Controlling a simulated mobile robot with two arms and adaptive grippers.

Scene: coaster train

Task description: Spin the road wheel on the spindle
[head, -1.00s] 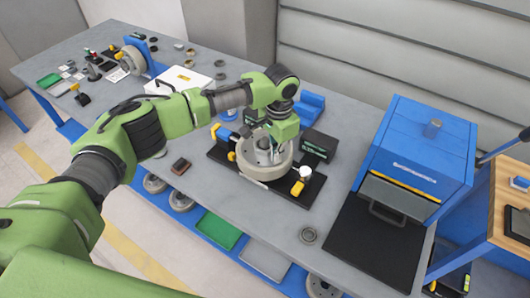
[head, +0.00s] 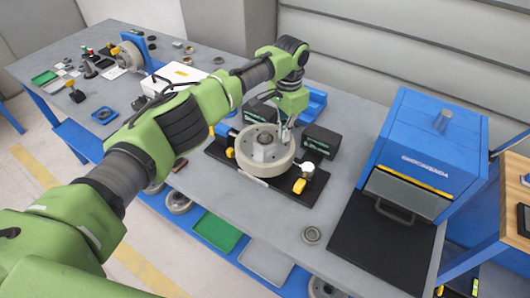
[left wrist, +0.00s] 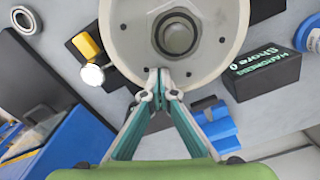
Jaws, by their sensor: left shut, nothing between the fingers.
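The road wheel (head: 254,161) is a pale grey disc lying flat on the spindle fixture, which has a black base plate (head: 313,191). The spindle hub shows at the wheel's middle. In the left wrist view the wheel (left wrist: 207,66) fills the top middle, with small holes around its dark bore. My left gripper (head: 285,146) is shut and empty, pointing down at the wheel's far right edge. In the left wrist view its closed fingertips (left wrist: 160,74) overlap the wheel's rim; I cannot tell whether they touch it. My right gripper is not in view.
A black box (head: 320,141) stands close behind the wheel on the right. A yellow-and-white gauge (head: 301,184) stands at the plate's right end. A blue machine (head: 424,150) fills the table's right side. A small ring (head: 311,235) lies near the front edge.

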